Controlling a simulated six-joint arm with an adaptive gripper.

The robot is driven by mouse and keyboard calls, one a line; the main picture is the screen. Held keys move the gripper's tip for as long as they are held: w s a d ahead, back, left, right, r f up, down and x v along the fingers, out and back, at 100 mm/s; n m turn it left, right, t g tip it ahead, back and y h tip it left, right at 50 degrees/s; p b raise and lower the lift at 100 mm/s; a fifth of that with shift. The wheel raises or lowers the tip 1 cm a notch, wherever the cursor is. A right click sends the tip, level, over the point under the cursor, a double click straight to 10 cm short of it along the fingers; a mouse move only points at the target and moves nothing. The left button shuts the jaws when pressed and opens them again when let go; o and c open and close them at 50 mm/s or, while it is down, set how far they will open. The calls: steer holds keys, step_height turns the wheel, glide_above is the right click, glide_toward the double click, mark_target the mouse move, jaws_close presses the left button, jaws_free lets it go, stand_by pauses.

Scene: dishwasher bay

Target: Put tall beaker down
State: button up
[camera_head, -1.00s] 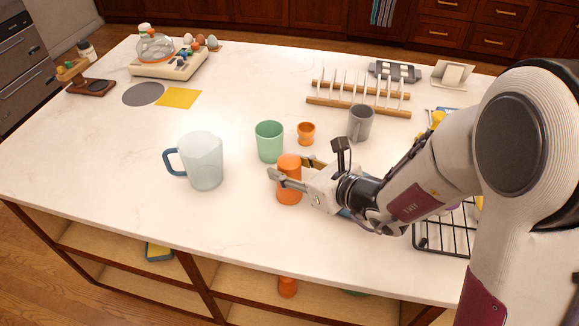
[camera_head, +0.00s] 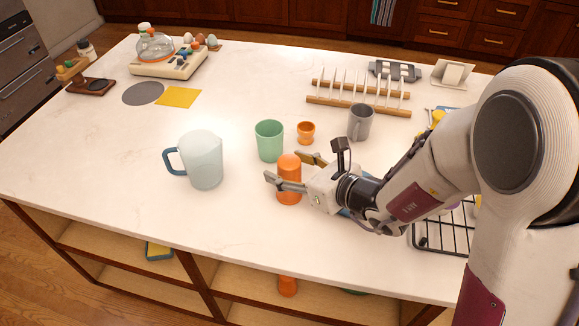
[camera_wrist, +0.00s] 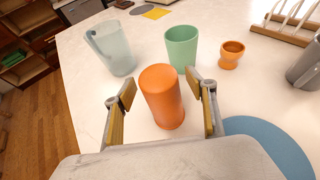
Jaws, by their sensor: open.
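The tall beaker appears to be the orange cylinder (camera_head: 289,168), which also shows in the wrist view (camera_wrist: 163,97). It stands upright on the white countertop (camera_head: 235,230). My gripper (camera_head: 297,173) is open around it, with one finger on each side. In the wrist view (camera_wrist: 163,108) there is a gap between the beaker and each finger. In the head view the near finger hides part of the beaker's middle.
A green cup (camera_head: 269,141) stands close behind the beaker, with a small orange cup (camera_head: 306,132) beside it. A clear pitcher (camera_head: 205,160) stands to the left. A grey mug (camera_head: 361,122) and a plate rack (camera_head: 358,98) are behind right. The front counter is clear.

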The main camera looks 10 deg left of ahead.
steer(key=shift+r, duration=0.15)
steer(key=shift+v, duration=3.75)
steer(key=shift+s+a+r+n, duration=0.1)
steer(key=shift+s+r+n, duration=0.2)
steer(key=shift+s+n, duration=0.1)
steer(key=s+d+r+n+g+h, duration=0.1)
steer(key=s+d+r+n+g, duration=0.15)
steer(key=s+n, duration=0.45)
steer(key=s+d+r+n+g+h, duration=0.1)
steer(key=s+n+g, duration=0.2)
steer(key=s+n, duration=0.4)
steer(key=s+d+r+n+t+h, duration=0.1)
steer(key=d+n+h, duration=0.3)
steer(key=d, duration=0.6)
steer(key=s+d+r+n+t+h, duration=0.2)
steer(key=s+d+n+h, duration=0.2)
steer(key=d, duration=0.7)
steer(key=shift+n+h, duration=0.6)
steer(key=shift+n, duration=0.4)
